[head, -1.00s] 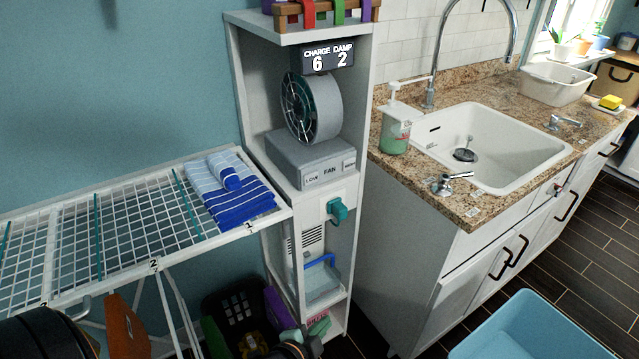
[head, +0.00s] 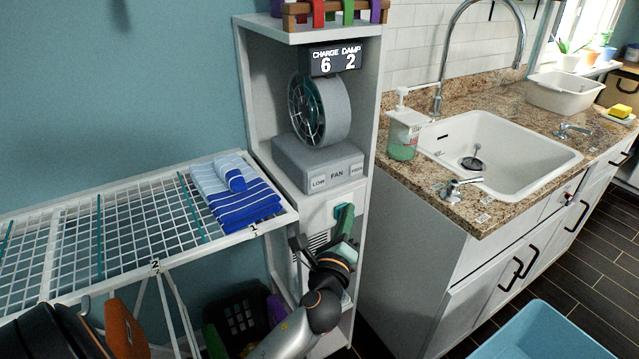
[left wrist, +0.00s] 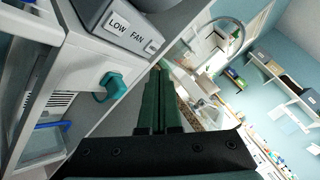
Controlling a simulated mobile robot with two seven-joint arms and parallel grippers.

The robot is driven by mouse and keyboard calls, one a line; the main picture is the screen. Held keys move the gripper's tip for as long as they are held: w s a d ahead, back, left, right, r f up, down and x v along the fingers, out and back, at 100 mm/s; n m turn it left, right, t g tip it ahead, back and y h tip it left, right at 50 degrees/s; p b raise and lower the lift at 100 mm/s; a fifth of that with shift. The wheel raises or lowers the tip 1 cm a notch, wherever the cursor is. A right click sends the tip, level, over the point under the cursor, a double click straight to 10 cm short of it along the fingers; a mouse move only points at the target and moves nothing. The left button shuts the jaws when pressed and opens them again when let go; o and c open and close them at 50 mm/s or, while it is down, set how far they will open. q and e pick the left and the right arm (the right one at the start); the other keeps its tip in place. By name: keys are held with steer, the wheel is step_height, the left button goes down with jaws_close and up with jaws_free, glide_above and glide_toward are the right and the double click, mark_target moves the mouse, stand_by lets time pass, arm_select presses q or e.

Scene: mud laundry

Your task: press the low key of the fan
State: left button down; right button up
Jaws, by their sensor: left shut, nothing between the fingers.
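The fan (head: 320,110) stands on a grey base in the tall white shelf unit. Its LOW key (head: 318,183) is at the left end of the base's front, beside the FAN label. The LOW key also shows in the left wrist view (left wrist: 118,26), up and left of the fingers. My left gripper (head: 345,212) is shut and empty, fingers pointing up, below the fan base and apart from the LOW key. In the left wrist view its green fingers (left wrist: 159,98) lie together, right of a teal plug (left wrist: 110,86). My right gripper is out of view.
A drying rack (head: 120,225) with folded striped towels (head: 240,200) stands left of the shelf unit. A counter with a sink (head: 500,150) and soap bottle (head: 404,135) is at the right. A blue tub (head: 545,335) is at lower right.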

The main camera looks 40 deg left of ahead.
mark_target(318, 182)
arm_select(q)
steer(key=shift+w+a, duration=0.55)
steer(key=shift+a, duration=0.8)
steer(key=shift+w+a, duration=0.55)
steer(key=shift+a, duration=0.85)
steer(key=shift+w+a, duration=0.55)
steer(key=shift+a, duration=0.8)
steer(key=shift+w+a, duration=0.1)
steer(key=shift+a, duration=0.05)
steer(key=shift+w+a, duration=0.1)
steer(key=shift+a, duration=0.15)
